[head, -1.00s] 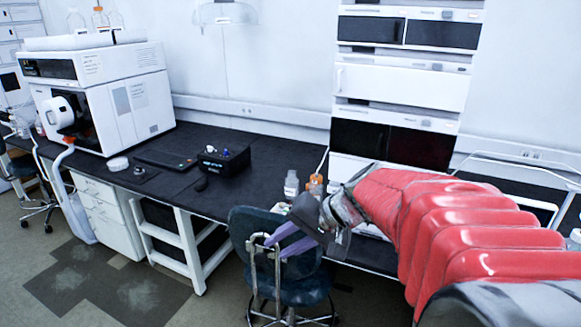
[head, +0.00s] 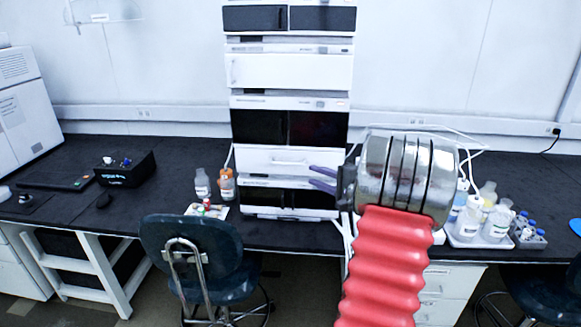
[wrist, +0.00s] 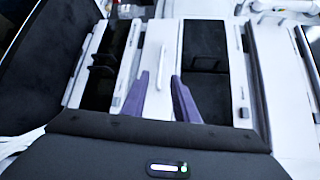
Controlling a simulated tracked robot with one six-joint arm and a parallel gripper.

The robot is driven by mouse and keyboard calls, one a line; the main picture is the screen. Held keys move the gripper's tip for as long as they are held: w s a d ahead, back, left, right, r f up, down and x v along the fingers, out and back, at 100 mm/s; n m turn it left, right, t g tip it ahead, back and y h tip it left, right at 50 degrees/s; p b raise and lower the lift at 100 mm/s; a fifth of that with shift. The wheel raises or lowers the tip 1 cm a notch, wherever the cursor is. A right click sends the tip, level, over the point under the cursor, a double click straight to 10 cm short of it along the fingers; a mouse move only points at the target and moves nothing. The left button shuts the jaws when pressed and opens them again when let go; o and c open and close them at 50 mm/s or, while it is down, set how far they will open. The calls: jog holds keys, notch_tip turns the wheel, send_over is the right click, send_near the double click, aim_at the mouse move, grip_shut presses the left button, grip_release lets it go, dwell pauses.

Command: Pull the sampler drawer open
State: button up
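The sampler drawer (head: 275,158) is a white front with a slim white bar handle (head: 290,162), low in the middle instrument stack. It looks flush with the stack. My gripper (head: 311,176) has two purple fingers pointing left in front of the stack, just right of and slightly below the handle in the head view. In the wrist view the drawer front (wrist: 153,47) is a white strip, and the handle (wrist: 161,66) shows between and beyond the fingertips. The fingers of my gripper (wrist: 160,76) are apart, with nothing held. Contact with the handle cannot be seen.
Bottles (head: 202,184) and a small tray of vials (head: 206,209) stand left of the stack. A tray of bottles (head: 467,237) stands to the right. A chair (head: 192,250) is at the bench (head: 150,190). Dark panels lie above and below the drawer.

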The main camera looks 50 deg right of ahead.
aim_at(289, 164)
jog(key=shift+s+d, duration=0.15)
jog(key=shift+d, duration=0.25)
jog(key=w, duration=0.4)
jog(key=w+f, duration=0.1)
jog(key=w, duration=0.4)
jog(key=w+d+f, duration=0.1)
jog(key=w, duration=0.3)
jog(key=shift+w+d, duration=0.1)
jog(key=shift+w, duration=0.2)
jog(key=shift+c, duration=0.4)
grip_shut()
jog(key=shift+f, duration=0.1)
jog(key=shift+f, duration=0.1)
dwell(0.4)
